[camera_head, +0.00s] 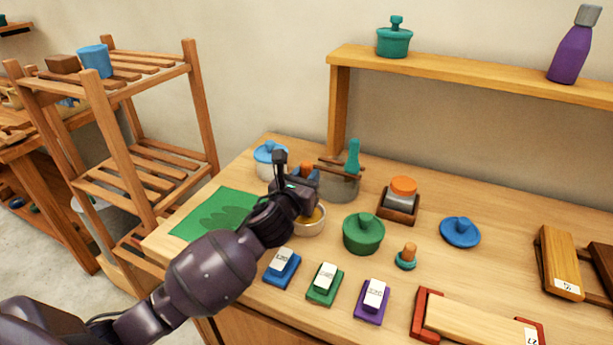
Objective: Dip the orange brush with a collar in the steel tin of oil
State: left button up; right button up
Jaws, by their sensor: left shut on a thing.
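My left gripper (303,192) is shut on the orange brush (306,169), whose orange top shows just behind the fingers. My gripper hides most of the brush, so its collar and bristles cannot be made out. A small round tin (310,229) with amber oil in it stands on the table directly below and behind my gripper. The gripper covers part of its rim, and I cannot tell whether the brush touches the oil. My right gripper is not in view.
A grey pot (340,189) with a teal-handled tool stands close behind. A green lidded pot (363,233), an orange-topped jar (402,192) and a small orange-and-teal piece (406,256) are to the right. Blue, green and purple labelled blocks (325,285) line the front.

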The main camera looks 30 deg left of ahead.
pick_arm(q)
jog(key=shift+f, duration=0.2)
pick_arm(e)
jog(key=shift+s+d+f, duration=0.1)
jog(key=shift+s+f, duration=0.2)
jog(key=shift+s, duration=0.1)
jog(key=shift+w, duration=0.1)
pick_arm(q)
jog(key=shift+f, duration=0.25)
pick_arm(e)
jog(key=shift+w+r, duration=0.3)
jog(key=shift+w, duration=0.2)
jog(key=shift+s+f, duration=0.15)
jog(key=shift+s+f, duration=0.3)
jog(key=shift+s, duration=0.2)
